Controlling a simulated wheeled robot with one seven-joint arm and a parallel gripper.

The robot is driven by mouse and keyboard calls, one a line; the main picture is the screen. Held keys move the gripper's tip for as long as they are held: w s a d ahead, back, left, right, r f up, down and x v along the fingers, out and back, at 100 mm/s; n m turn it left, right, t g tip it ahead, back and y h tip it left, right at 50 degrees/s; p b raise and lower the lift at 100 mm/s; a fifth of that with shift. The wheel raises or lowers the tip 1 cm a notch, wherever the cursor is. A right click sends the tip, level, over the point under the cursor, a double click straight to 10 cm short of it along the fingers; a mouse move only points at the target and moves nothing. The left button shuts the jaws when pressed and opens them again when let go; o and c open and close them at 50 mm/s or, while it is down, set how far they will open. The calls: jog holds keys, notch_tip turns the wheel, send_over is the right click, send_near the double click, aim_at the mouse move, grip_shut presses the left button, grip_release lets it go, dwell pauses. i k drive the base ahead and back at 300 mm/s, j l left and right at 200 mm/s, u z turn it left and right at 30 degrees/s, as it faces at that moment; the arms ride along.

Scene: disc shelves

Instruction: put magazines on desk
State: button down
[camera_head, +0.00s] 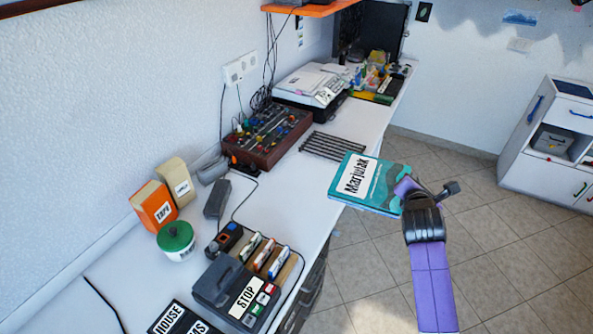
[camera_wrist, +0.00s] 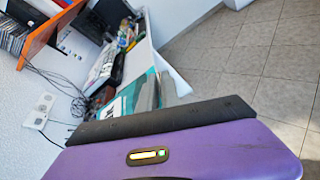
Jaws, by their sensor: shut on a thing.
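A teal magazine (camera_head: 372,184) with a white "Marjulak" label is held flat by my gripper (camera_head: 405,192), which is shut on its right edge. The magazine reaches over the front edge of the white desk (camera_head: 262,215); I cannot tell whether it touches the top. It looks a few layers thick.
A black grille (camera_head: 322,146) lies behind the magazine, with a mixer box (camera_head: 268,137) to its left. A cassette recorder (camera_head: 235,290), a green-lidded jar (camera_head: 177,240) and boxes stand nearer. The desk's front middle is clear. A white cabinet (camera_head: 530,175) stands far right.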

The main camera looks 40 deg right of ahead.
aim_at(295, 199)
jog(key=i+j, duration=0.25)
jog(key=i, duration=0.15)
jog(key=i+j, duration=0.25)
jog(key=i, duration=0.15)
